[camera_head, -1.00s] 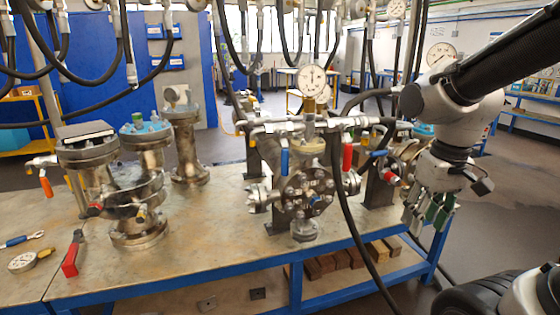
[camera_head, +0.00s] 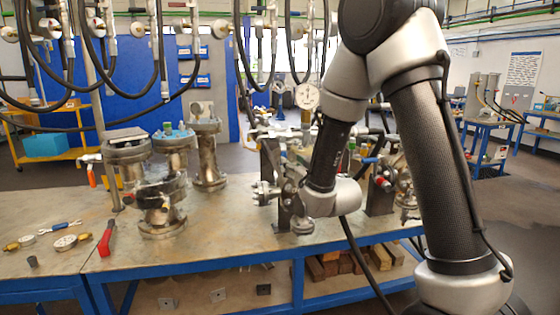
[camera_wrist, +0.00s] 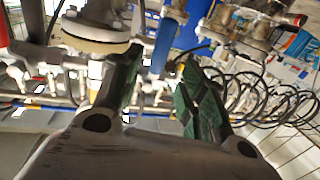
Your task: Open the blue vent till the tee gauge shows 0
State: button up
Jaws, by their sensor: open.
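The tee gauge (camera_head: 307,97) stands upright on the pipework on the bench, just left of my arm in the head view. Its face is pale, and its reading is too small to tell. My gripper (camera_wrist: 158,72) is open in the wrist view, with green pads on both fingers. A blue handle (camera_wrist: 165,40) appears between the fingertips, apart from both; I cannot tell how far beyond them it is. In the head view my arm covers much of the tee assembly and hides my gripper. Another small blue handle (camera_head: 370,160) shows right of my arm.
Flanged vessels (camera_head: 160,205) stand on the bench at left. A red-handled tool (camera_head: 106,237) and loose gauges (camera_head: 65,243) lie near them. Black hoses (camera_head: 247,60) hang above. A pale round flange (camera_wrist: 95,32) is close to the left finger.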

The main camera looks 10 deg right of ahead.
jog(key=w, duration=0.2)
jog(key=w+a, duration=0.1)
jog(key=w, duration=0.4)
jog(key=shift+w+a, duration=0.15)
jog(key=shift+w, duration=0.05)
jog(key=shift+c, duration=0.2)
grip_shut()
